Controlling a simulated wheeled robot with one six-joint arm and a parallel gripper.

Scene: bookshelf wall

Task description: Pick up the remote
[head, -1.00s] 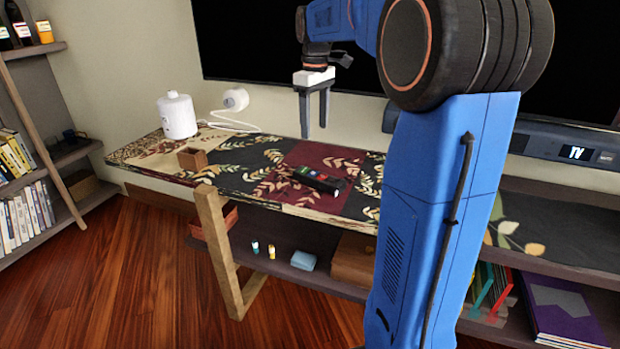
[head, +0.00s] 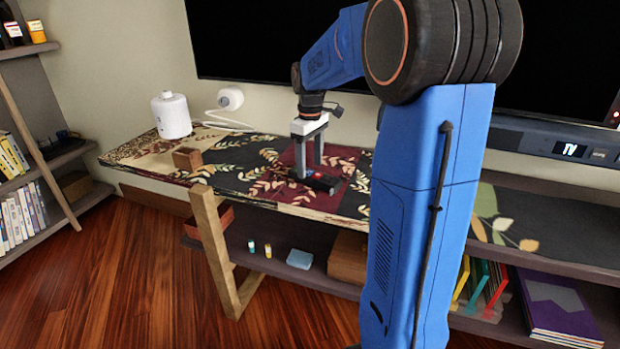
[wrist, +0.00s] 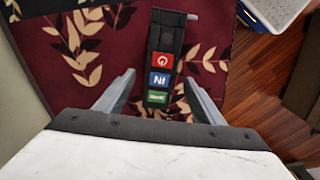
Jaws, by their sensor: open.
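The remote (head: 322,182) is a dark bar lying on the patterned table top (head: 232,178), on its dark red patch. In the wrist view the remote (wrist: 165,55) shows red, blue and green buttons and lies lengthwise between the fingers, its near end close to the palm edge. My gripper (head: 308,176) is open and just above the remote in the head view. In the wrist view my gripper's two fingers (wrist: 160,88) stand apart on either side of the remote. The fingers hide part of the remote in the head view.
A small brown box (head: 187,159) and a white canister (head: 171,115) stand on the left part of the table. A white round device (head: 230,98) is on the wall behind. The dark TV screen (head: 250,45) is behind my arm. A speaker bar (head: 560,146) is at right.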

